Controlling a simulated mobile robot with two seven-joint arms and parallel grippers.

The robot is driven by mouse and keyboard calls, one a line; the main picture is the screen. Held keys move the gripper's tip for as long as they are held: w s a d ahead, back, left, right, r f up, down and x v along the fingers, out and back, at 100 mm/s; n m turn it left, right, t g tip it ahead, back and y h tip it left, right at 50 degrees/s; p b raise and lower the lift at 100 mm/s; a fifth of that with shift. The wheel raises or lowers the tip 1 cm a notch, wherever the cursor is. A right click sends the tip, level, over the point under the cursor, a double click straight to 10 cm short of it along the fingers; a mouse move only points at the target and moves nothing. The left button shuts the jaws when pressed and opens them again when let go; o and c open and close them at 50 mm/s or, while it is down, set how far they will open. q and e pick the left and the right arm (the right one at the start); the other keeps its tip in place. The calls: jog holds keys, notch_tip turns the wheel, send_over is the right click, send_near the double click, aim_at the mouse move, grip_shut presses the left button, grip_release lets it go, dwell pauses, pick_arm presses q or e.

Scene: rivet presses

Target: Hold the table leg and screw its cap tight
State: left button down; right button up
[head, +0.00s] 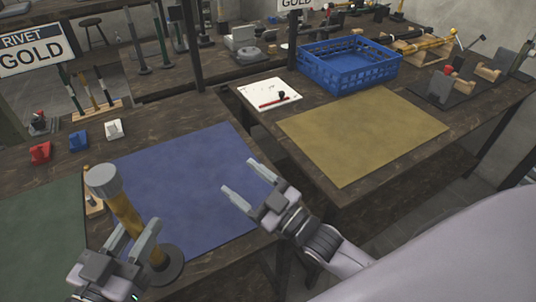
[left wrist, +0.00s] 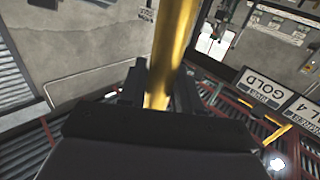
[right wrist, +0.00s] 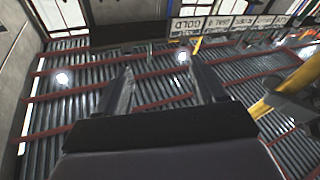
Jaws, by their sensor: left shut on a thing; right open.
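The table leg (head: 126,214) is a gold-yellow post with a grey cap (head: 103,181) on its upper end and a dark round disc (head: 166,268) at its lower end. It leans a little in the head view, near the blue mat's left edge. My left gripper (head: 139,242) is shut on the leg's shaft below the cap. In the left wrist view the gold shaft (left wrist: 173,45) runs between the fingers. My right gripper (head: 240,181) is open and empty above the blue mat, to the right of the leg and apart from it. Whether the cap is tight cannot be told.
A blue mat (head: 190,175), a green mat (head: 40,235) and a yellow mat (head: 362,130) cover the tables. A blue crate (head: 348,80) and a white board (head: 268,93) stand behind the yellow mat. Small red (head: 40,153), blue (head: 77,140) and white (head: 114,130) items sit at left.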

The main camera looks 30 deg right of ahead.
pick_arm(q)
jog(key=shift+r, duration=0.1)
pick_arm(e)
jog(key=s+d+f+m+g+h, duration=0.2)
jog(key=s+d+f+g+h, duration=0.25)
jog(key=s+d+f, duration=0.65)
jog(key=s+a+f+m+g+h, duration=0.2)
jog(key=s+a+f+m+g, duration=0.1)
jog(key=f, duration=0.5)
jog(key=s+a, duration=0.1)
jog(key=a, duration=0.1)
jog(key=shift+s+a+f+m+g, duration=0.2)
jog(key=shift+s+a+m+g, duration=0.1)
jog(key=shift+a+m+g, duration=0.1)
pick_arm(q)
jog(key=shift+w, duration=0.1)
